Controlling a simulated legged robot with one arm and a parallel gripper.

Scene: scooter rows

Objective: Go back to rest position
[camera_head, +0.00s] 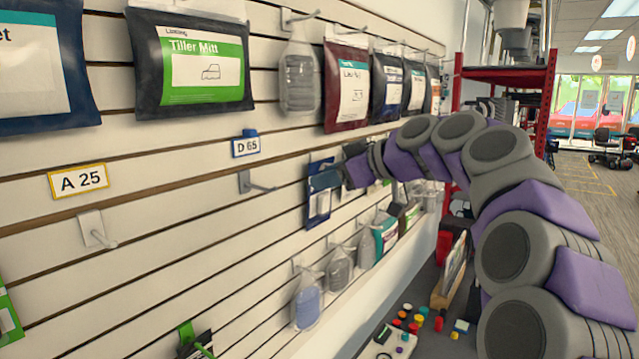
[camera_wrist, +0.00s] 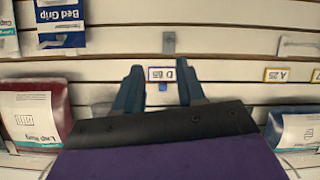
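My gripper (camera_wrist: 160,84) is open, and its two dark fingers stand apart with nothing held between them. Behind the gap is the white slatted wall with the label D 65 (camera_wrist: 175,73). In the head view my purple and grey arm reaches from the lower right towards the wall. It ends beside a blue package (camera_head: 321,192), and the fingers cannot be made out clearly there. The label D 65 (camera_head: 246,145) is left of my arm's end, above an empty hook (camera_head: 258,184).
The label A 25 (camera_head: 78,181) is above another bare hook (camera_head: 97,229). A Tiller Mitt package (camera_head: 195,72) hangs above. Several clear packages hang low, including one (camera_head: 307,302). A red rack (camera_head: 510,75) stands behind my arm. Small coloured pieces (camera_head: 408,322) lie below. Open floor (camera_head: 590,195) is at right.

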